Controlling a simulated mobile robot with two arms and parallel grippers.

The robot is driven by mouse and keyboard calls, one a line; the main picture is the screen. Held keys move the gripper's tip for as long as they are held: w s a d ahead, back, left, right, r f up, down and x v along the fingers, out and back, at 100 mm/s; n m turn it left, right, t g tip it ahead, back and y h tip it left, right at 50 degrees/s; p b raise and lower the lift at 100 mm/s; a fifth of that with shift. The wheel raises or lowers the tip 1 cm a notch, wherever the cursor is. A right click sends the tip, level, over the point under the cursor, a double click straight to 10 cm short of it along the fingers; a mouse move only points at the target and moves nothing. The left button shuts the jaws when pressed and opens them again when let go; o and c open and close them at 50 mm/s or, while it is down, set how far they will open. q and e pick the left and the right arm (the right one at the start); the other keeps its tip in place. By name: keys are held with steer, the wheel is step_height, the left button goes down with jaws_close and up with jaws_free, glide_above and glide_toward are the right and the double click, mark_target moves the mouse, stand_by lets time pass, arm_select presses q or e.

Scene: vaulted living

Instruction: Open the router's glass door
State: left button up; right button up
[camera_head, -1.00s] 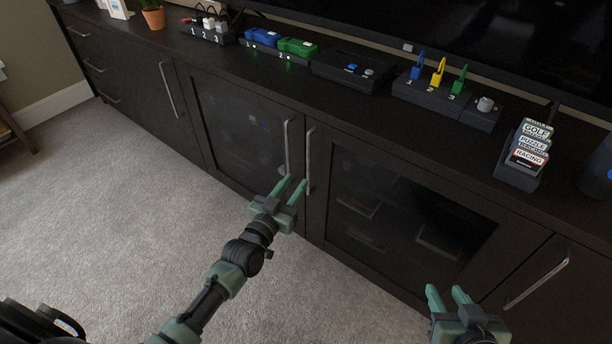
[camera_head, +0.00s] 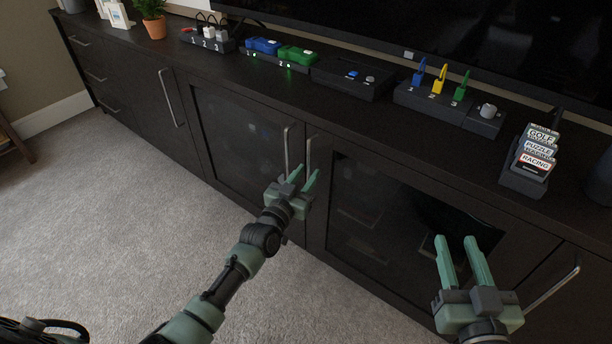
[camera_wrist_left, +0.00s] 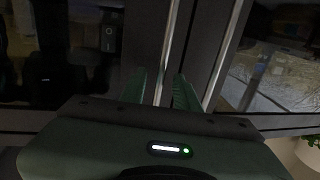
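The dark cabinet has two neighbouring glass doors, a left one (camera_head: 240,135) and a right one (camera_head: 385,205), both closed. Their upright metal handles, left (camera_head: 287,143) and right (camera_head: 309,152), stand side by side. I cannot make out a router in the head view; a dark device (camera_wrist_left: 109,30) shows dimly behind glass in the left wrist view. My left gripper (camera_head: 306,171) is open at the handles' lower ends. In the left wrist view one handle (camera_wrist_left: 169,45) runs between its fingers (camera_wrist_left: 160,72); contact is unclear. My right gripper (camera_head: 455,238) is open and empty before the right door.
The cabinet top holds numbered switch boxes (camera_head: 275,58), a black box (camera_head: 350,80), a panel with coloured levers (camera_head: 435,103), a cartridge rack (camera_head: 525,178) and a potted plant (camera_head: 154,20). A screen stands behind. Carpet (camera_head: 110,220) in front is clear.

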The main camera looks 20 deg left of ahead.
arm_select(q)
jaws_close()
stand_by(1.4)
